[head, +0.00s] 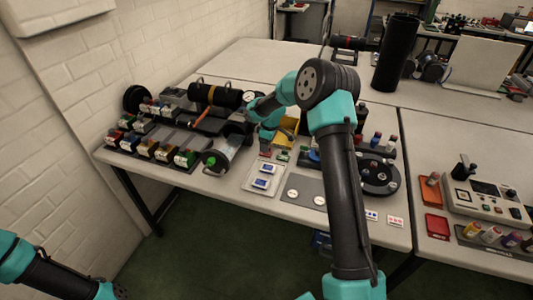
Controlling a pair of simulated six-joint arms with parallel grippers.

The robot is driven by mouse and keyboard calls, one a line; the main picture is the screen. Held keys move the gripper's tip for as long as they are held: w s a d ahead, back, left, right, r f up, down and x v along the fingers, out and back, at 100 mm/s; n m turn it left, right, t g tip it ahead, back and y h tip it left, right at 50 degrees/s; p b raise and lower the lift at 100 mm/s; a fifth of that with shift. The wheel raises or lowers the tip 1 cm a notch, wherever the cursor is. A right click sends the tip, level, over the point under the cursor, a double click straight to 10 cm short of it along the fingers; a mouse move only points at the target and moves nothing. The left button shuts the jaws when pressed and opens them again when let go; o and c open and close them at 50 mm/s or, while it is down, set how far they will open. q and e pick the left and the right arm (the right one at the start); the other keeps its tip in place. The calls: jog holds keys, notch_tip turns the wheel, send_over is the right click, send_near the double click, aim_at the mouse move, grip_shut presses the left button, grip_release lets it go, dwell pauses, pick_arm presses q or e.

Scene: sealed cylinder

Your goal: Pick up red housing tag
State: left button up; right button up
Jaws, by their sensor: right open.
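My right arm reaches in from the bottom right and bends over the table. Its gripper (266,149) points down just behind a white tray (253,187) and is open. A small reddish patch shows at its fingertips; I cannot tell whether it is the red housing tag or part of the gripper. The tray holds two pale pieces with blue faces (262,183). A small white card with red marks (395,221) lies at the table's front edge, too small to read. My left gripper (119,291) is low at the bottom left, away from the table, its jaws unclear.
A clear cylinder (217,160) with a green end lies left of my right gripper. Rows of small coloured parts (160,150) stand further left. A round black carousel (376,175) stands to the right, partly behind my arm.

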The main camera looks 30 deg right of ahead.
jog(key=shift+a+f, duration=0.1)
jog(key=shift+f, duration=1.7)
jog(key=shift+c, duration=0.4)
jog(key=c, duration=0.6)
